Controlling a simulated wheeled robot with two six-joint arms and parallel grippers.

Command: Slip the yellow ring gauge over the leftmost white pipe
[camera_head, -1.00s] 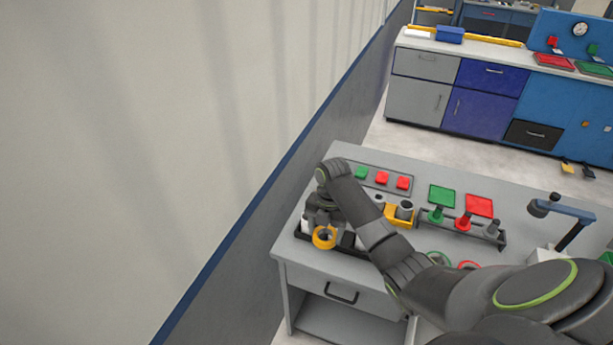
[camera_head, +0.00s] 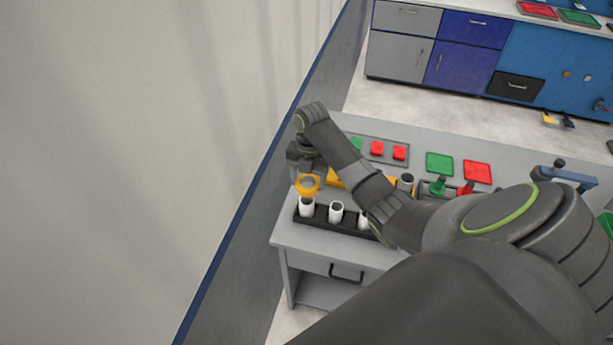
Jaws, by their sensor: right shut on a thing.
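The yellow ring gauge (camera_head: 308,186) is held by my right gripper (camera_head: 304,168), which is shut on it. The ring is right above the leftmost white pipe (camera_head: 307,208) in the picture, seemingly over its top end; I cannot tell whether it is around the pipe or just above it. The leftmost pipe stands upright at the left end of a black rack (camera_head: 321,221). Two more white pipes, a middle one (camera_head: 336,211) and a right one (camera_head: 364,221), stand in the same rack. My right arm covers the right end of the rack. My left gripper is not in view.
The grey workbench (camera_head: 290,236) carries red and green pads, a yellow holder (camera_head: 335,178), a grey pipe (camera_head: 405,183) and green (camera_head: 439,164) and red (camera_head: 477,172) trays behind my arm. A wall stands close to the left.

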